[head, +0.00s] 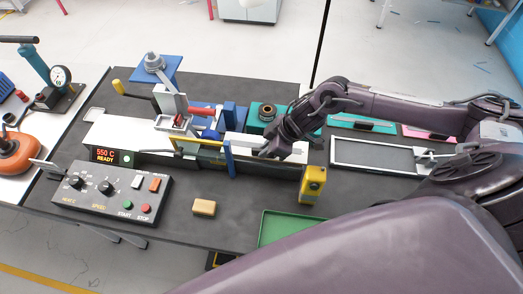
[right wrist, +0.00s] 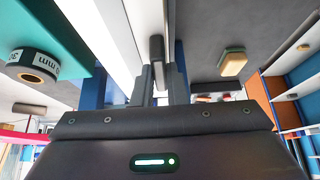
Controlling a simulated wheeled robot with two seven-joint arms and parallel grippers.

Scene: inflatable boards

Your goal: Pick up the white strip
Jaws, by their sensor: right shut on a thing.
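The white strip (head: 293,149) lies along the top of the long machine in the head view, right of its middle. In the right wrist view a long white band (right wrist: 102,35) runs diagonally to the fingers. My right gripper (head: 266,152) reaches in from the right, pointing down at the strip, and hides part of it. In the right wrist view its fingers (right wrist: 160,85) are close together, shut on the strip. The exact contact is hard to see. I cannot tell whether the strip is clear of the machine. My left gripper is out of view.
A control box (head: 112,192) stands at the front left. A yellow-tan block (head: 204,207), a green tray (head: 283,225) and a yellow device (head: 313,182) are at the front. A teal box (head: 264,115) stands behind the gripper. A white-edged frame (head: 372,166) lies at right.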

